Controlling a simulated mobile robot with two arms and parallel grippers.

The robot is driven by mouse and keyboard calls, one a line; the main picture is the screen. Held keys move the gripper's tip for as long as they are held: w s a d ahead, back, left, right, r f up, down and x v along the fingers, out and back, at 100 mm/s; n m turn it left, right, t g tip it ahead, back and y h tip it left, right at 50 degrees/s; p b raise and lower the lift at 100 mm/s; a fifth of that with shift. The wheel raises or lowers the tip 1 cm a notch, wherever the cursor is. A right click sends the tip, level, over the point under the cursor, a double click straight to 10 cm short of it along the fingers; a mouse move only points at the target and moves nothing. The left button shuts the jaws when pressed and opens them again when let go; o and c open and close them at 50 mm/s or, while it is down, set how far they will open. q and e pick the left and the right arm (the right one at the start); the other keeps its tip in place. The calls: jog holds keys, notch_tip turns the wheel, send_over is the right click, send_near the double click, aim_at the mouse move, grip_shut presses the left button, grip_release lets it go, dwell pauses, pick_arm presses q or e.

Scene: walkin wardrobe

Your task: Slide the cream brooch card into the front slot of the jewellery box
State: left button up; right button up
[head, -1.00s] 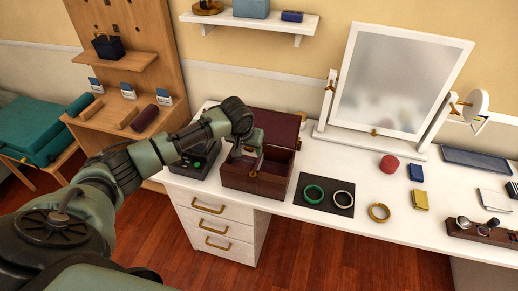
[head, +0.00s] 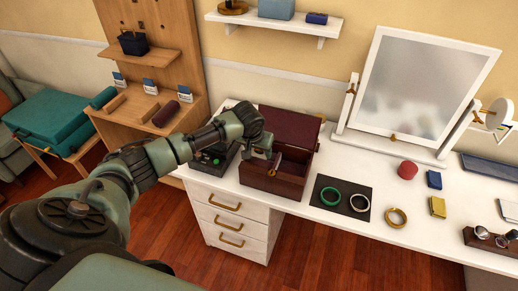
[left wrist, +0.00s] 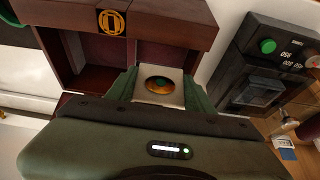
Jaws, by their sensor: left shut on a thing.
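The dark red-brown jewellery box (head: 268,184) stands open on the white table, its lid (head: 290,125) raised at the back. In the left wrist view, its inside compartments and a gold clasp (left wrist: 112,22) show. My left gripper (head: 274,163) is over the box opening. In the left wrist view, the left gripper (left wrist: 163,84) is shut on the cream brooch card (left wrist: 147,97), which has a round orange-green brooch (left wrist: 160,84). The card is close to the box compartments; I cannot tell whether it is in the front slot. My right gripper is not in view.
A black device with a green button (left wrist: 267,46) stands left of the box in the head view. Right of it lies a dark mat (head: 341,202) with two rings, then a gold ring (head: 396,217). A mirror (head: 420,85) stands behind.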

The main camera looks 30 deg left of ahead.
pick_arm(q)
jog(key=shift+f+b, duration=1.05)
jog(key=shift+f, duration=1.55)
jog(key=shift+s, duration=0.1)
jog(key=shift+s+d+f, duration=0.1)
jog(key=shift+f, duration=0.05)
jog(key=shift+p, duration=0.4)
jog(key=shift+s+d+f, duration=0.1)
jog(key=shift+f, duration=0.05)
jog(key=shift+w+a+r, duration=0.25)
jog(key=shift+w, duration=0.05)
jog(key=shift+w, duration=0.15)
jog(key=shift+r+p, duration=0.1)
jog(key=shift+p, duration=0.3)
